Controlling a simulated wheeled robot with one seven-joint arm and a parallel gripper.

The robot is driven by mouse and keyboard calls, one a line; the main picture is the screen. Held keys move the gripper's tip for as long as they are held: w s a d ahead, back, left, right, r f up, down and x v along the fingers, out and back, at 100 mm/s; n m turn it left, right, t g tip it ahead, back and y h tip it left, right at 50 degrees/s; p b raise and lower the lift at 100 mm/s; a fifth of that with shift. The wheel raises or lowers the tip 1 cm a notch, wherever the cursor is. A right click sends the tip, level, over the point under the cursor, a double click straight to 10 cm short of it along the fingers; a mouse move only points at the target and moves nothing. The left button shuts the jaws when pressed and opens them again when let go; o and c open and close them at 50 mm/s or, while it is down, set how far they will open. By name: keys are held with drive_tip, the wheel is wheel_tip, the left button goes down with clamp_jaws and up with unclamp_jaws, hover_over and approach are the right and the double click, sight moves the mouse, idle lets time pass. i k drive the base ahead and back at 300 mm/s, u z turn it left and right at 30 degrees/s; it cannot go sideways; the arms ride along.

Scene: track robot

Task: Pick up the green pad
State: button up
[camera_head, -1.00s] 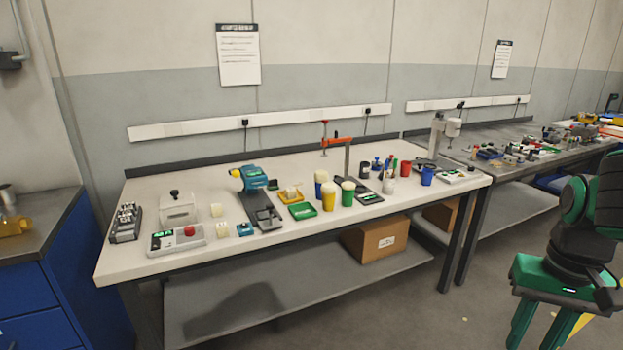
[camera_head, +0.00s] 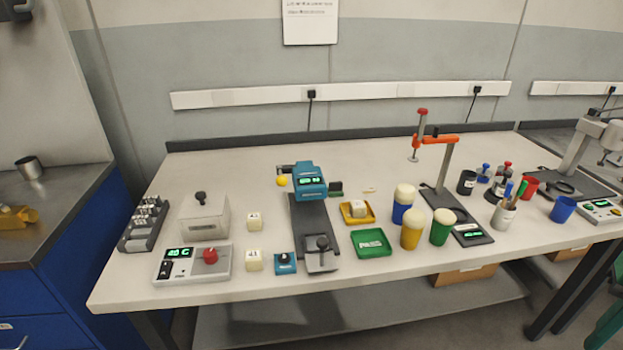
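A larger, shallow green tray (camera_head: 372,243) with white lettering lies nearer, in front of the yellow tray. I cannot tell for certain which of these is the green pad. A green part of my gripper (camera_head: 606,326) shows at the lower right edge, well away from both. Its fingertips are cut off, so its opening is hidden.
The blue device (camera_head: 310,180) on its dark base stands left of the green things. The yellow tray (camera_head: 357,219) holds a pale block. Foam-topped cups (camera_head: 411,234) and an orange-armed stand (camera_head: 440,165) crowd the right. The bench's front strip is mostly clear.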

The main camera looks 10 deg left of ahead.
sight(335, 189)
drive_tip(key=u, duration=0.45)
drive_tip(key=i, duration=0.9)
drive_tip(key=u, duration=0.5)
